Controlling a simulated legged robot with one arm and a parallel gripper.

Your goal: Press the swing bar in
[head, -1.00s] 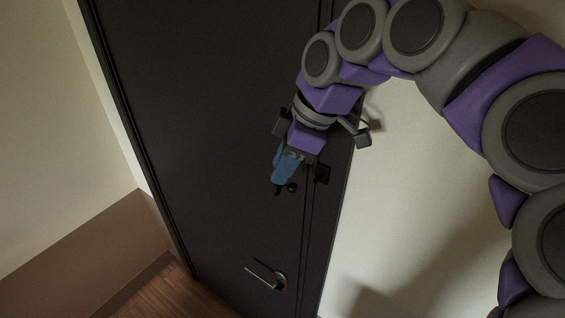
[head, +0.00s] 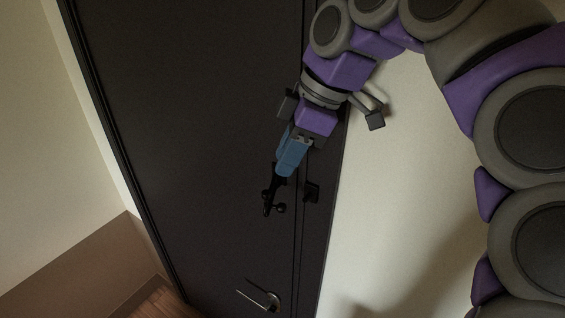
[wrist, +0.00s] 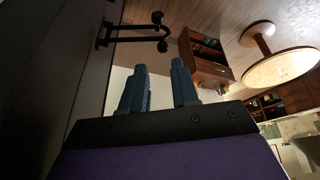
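The swing bar (head: 274,192) is a black U-shaped bar with ball ends, standing out from the dark door (head: 200,120) in the head view. It also shows at the upper left of the wrist view (wrist: 128,39), beyond the fingertips. My gripper (head: 286,168) has blue fingers and is just above the bar in the head view. In the wrist view the two fingers (wrist: 160,78) are apart with nothing between them. A gap shows between fingers and bar there. In the head view the fingers overlap the bar's upper end, so contact cannot be told.
A small black catch (head: 312,190) sits on the strip right of the bar. A silver lever handle (head: 268,300) is lower on the door. A pale wall (head: 400,170) is at right. A round table (wrist: 282,68) and wooden cabinets (wrist: 205,62) stand farther off in the wrist view.

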